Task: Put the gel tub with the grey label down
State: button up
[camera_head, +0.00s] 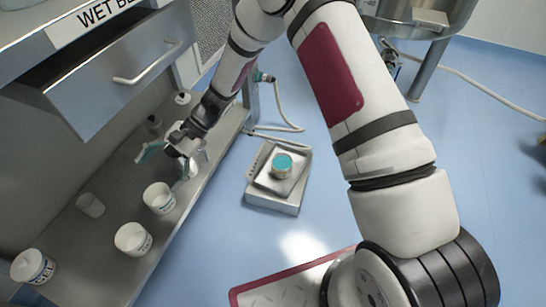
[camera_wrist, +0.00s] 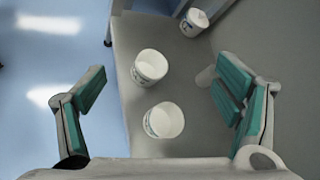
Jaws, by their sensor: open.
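My gripper (camera_head: 167,160) is open over the grey steel bench, its teal-padded fingers spread wide in the wrist view (camera_wrist: 160,88), with nothing held between them. A second white tub (camera_head: 133,238) stands farther along, also in the wrist view (camera_wrist: 150,67). A third tub (camera_head: 34,266), with dark "GEL" lettering, is at the far left end. Label colours are too small to tell, so I cannot say which one is grey-labelled.
A small pale cup (camera_head: 90,205) stands near the bench's back. A steel drawer (camera_head: 125,72) overhangs the bench (camera_head: 183,212). The bench front edge is close to the two nearer tubs.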

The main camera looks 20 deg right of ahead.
jog(key=s+d+r+n+h, duration=0.2)
jog(key=s+d+r, duration=0.25)
jog(key=r, duration=0.25)
jog(key=s+d+r+n+t+h, duration=0.1)
jog(key=s+d+r+n+h, duration=0.15)
jog(key=d+r, duration=0.4)
jog(key=s+d+r+n+h, duration=0.1)
jog(key=s+d+r+n, duration=0.1)
jog(key=s+d+r, duration=0.45)
jog(key=s+d+r+t+h, duration=0.1)
jog(key=s+d+r+h, duration=0.1)
jog(key=s+d, duration=0.5)
jog(key=s+d+r+n+t+h, duration=0.1)
jog(key=s+d+r+t+h, duration=0.1)
jog(key=s+d+r, duration=0.3)
jog(key=s+d+h, duration=0.1)
jog(key=s+d, duration=0.2)
jog(key=s, duration=0.4)
jog(key=shift+d, duration=0.25)
jog(key=shift+r, duration=0.1)
notch_tip(320, 180, up, 37)
jog(key=t+p, duration=0.4)
jog(key=p, duration=3.1)
jog(key=shift+d+n, duration=0.1)
jog(key=shift+n, duration=0.15)
